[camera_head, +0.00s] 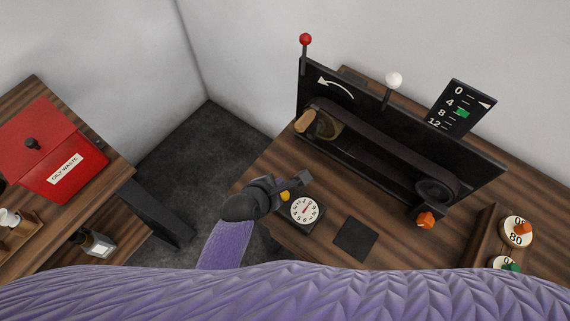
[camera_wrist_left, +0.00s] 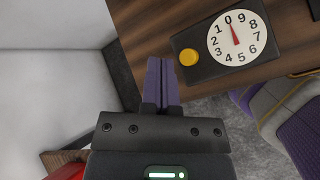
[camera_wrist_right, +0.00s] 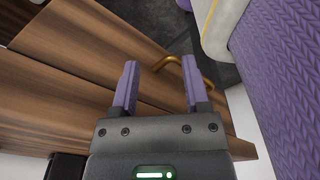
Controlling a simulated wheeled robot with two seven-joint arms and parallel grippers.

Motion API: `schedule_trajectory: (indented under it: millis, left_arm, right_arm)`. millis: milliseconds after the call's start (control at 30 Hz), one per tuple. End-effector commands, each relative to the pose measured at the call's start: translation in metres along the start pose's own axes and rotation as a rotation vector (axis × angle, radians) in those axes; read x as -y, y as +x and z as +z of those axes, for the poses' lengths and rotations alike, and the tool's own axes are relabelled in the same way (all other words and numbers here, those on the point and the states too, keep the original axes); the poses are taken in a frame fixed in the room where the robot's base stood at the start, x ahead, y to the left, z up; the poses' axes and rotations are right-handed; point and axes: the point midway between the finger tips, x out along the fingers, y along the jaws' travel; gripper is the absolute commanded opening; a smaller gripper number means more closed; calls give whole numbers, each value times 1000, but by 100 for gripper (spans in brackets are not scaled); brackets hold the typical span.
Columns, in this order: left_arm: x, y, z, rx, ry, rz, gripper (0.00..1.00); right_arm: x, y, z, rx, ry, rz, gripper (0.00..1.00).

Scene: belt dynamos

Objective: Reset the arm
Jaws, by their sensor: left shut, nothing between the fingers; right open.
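My left gripper (camera_head: 303,180) is beside the dial box at the table's front left edge. In the left wrist view its two purple fingers (camera_wrist_left: 162,80) are together with nothing between them. The white dial (camera_head: 304,209) has numbers and a red pointer; in the left wrist view (camera_wrist_left: 237,38) the pointer is near 0. A yellow button (camera_wrist_left: 188,57) sits beside the dial, apart from the fingers. My right gripper (camera_wrist_right: 160,72) is open and empty in the right wrist view, near wooden panels and a brass handle (camera_wrist_right: 183,61). The head view does not show it.
A black belt machine (camera_head: 400,135) stands at the table's back, with a red-knobbed lever (camera_head: 305,40), a white knob (camera_head: 393,80) and a scale (camera_head: 461,107). A dark pad (camera_head: 355,240) lies in front. A wooden tray (camera_head: 484,232) is at right. A red oil waste box (camera_head: 70,165) is at left.

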Motion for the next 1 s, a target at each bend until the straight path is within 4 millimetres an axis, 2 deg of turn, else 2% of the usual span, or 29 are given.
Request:
schedule_trajectory:
  millis: [33,133,267,333,400,567,733,767,833,1000]
  left_arm:
    - [1,7,13,30,-12,6,0]
    - [10,19,5,30,-11,7,0]
    - [12,23,4,29,-9,10,0]
    - [-4,3,17,26,-16,7,0]
    - [-13,-8,23,25,-15,6,0]
    - [-25,-21,31,25,-13,5,0]
    - [-28,-28,29,15,31,-2,0]
    - [-26,-31,26,4,86,-10,0]
    - [-23,-47,13,-34,302,-47,0]
    - [-14,-102,-22,-107,936,-206,0]
  right_arm:
    - [-1,7,1,1,-1,2,59]
    - [-2,26,4,3,-2,4,59]
    - [-2,56,7,6,1,4,59]
    - [-2,28,3,3,3,2,59]
    - [1,11,1,0,5,-2,59]
    - [6,-11,-3,-4,8,-11,59]
    - [6,-17,-4,-5,8,-11,59]
    - [6,-16,-4,-5,8,-11,59]
    - [6,-16,-4,-5,8,-11,59]
    - [5,-15,-3,-4,7,-9,59]
